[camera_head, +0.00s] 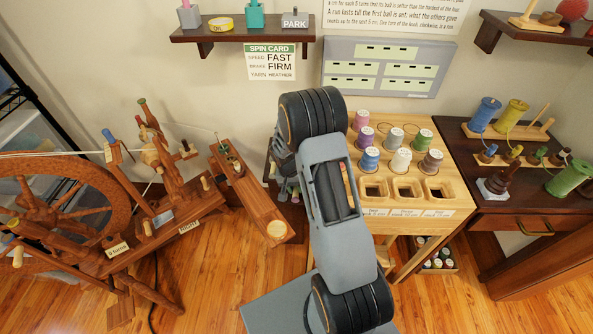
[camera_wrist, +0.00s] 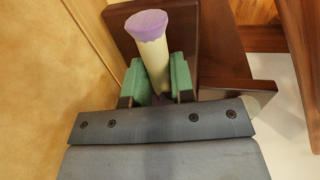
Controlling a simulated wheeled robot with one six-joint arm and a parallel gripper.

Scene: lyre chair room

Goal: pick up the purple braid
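A pale cream, rod-like thing with a purple end (camera_wrist: 150,22) stands out between my gripper's fingers in the wrist view. It may be the purple braid, but its form is only partly visible. My gripper (camera_wrist: 160,78) has green finger pads, one on each side of its lower part. The pads lie very close to its sides; whether they press on it cannot be told. A bit of purple shows low between the pads.
Dark brown wood (camera_wrist: 120,45) lies behind the thing in the wrist view. In the head view, a pale wooden stand (camera_head: 436,150) with colored spools is right of my arm. A spinning wheel (camera_head: 60,195) and a wooden bench (camera_head: 250,200) stand left.

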